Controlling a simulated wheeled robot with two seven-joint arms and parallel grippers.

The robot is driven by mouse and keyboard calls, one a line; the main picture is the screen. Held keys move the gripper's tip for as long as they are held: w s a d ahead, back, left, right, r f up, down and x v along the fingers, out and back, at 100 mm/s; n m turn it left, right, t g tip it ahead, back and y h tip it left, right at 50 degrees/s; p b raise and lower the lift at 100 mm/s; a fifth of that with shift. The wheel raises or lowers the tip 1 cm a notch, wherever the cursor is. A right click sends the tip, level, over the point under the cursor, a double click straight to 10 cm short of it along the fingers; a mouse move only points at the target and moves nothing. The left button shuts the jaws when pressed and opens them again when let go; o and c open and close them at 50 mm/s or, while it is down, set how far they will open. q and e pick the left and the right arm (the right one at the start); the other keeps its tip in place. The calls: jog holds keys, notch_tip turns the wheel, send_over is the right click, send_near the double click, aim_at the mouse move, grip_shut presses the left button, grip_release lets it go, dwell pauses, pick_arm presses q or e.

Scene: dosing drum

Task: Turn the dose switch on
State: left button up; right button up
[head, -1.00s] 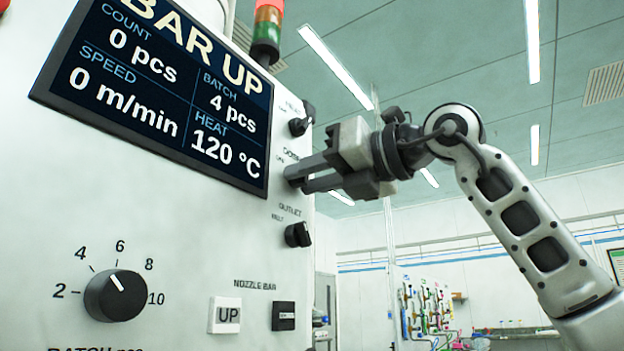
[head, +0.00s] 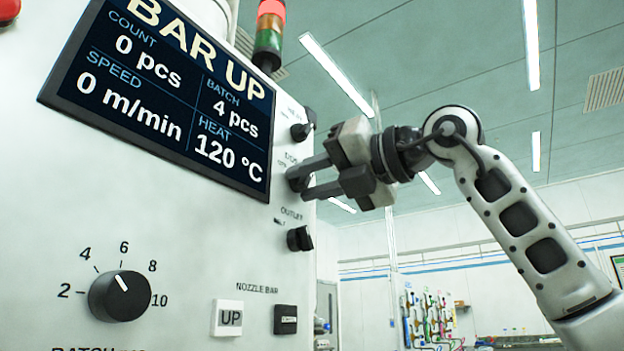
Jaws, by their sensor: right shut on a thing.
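The dose switch (head: 294,181) is a small dark knob near the right edge of the white machine panel, in the head view. Its label is partly hidden by my gripper. My right gripper (head: 299,184) comes in from the right and is shut on the dose switch, one finger above it and one below. The fingers are tilted and hide most of the knob, so its exact setting cannot be read. My left gripper is not in view.
A black knob (head: 302,131) sits above the dose switch and the outlet knob (head: 299,239) below it. A display (head: 165,95) reads BAR UP, 0 pcs, 0 m/min, 120 °C. The batch dial (head: 119,296), UP button (head: 227,318) and dark button (head: 285,320) are lower.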

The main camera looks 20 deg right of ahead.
jog(key=shift+r, duration=0.1)
jog(key=o, duration=1)
jog(key=shift+c, duration=0.2)
jog(key=shift+s, duration=0.1)
jog(key=shift+s+d, duration=0.15)
jog(key=shift+d, duration=0.1)
pick_arm(q)
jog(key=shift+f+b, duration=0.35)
jog(key=shift+b, duration=0.6)
pick_arm(e)
jog(key=v, duration=1.5)
jog(key=shift+s, duration=0.15)
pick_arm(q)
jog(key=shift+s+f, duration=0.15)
pick_arm(e)
jog(key=shift+d, duration=0.1)
